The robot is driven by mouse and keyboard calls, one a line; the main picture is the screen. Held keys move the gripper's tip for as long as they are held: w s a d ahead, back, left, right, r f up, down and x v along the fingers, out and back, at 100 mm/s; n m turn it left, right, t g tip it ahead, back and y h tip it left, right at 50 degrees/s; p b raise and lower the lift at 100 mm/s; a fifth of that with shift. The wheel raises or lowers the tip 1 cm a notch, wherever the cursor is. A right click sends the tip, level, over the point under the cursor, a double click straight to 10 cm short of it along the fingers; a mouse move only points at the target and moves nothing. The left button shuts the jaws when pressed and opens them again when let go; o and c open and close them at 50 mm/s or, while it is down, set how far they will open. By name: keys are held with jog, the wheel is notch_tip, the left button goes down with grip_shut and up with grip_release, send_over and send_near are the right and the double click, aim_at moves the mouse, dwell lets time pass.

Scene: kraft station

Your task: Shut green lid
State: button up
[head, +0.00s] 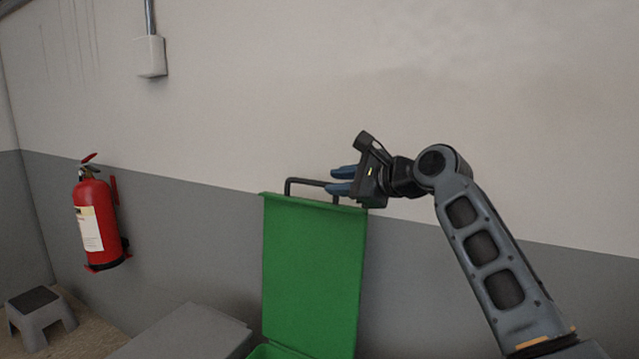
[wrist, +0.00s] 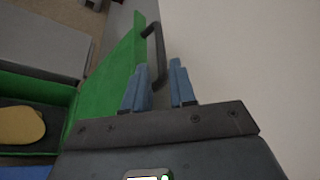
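The green lid (head: 312,270) stands upright, raised in front of the wall, with a dark bar handle (head: 305,182) along its top edge. The lid (wrist: 108,80) and handle (wrist: 158,52) also show in the wrist view. My gripper (head: 338,180) is at the right end of the handle, its blue fingers pointing left in the head view. The fingers are apart, and in the wrist view the near end of the handle reaches the gap between them. I cannot tell whether a finger touches it. The green bin (wrist: 68,100) below is open, with a yellow item (wrist: 20,125) inside.
A grey box-like surface (head: 190,332) is left of the bin. A red fire extinguisher (head: 98,222) hangs on the wall, with a grey step stool (head: 40,312) below it. The wall (head: 480,90) is close behind the lid and gripper.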

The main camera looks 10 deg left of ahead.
aim_at(322, 184)
jog(key=x, duration=0.7)
jog(key=shift+w, duration=0.1)
jog(key=shift+f, duration=0.1)
grip_shut()
dwell(0.4)
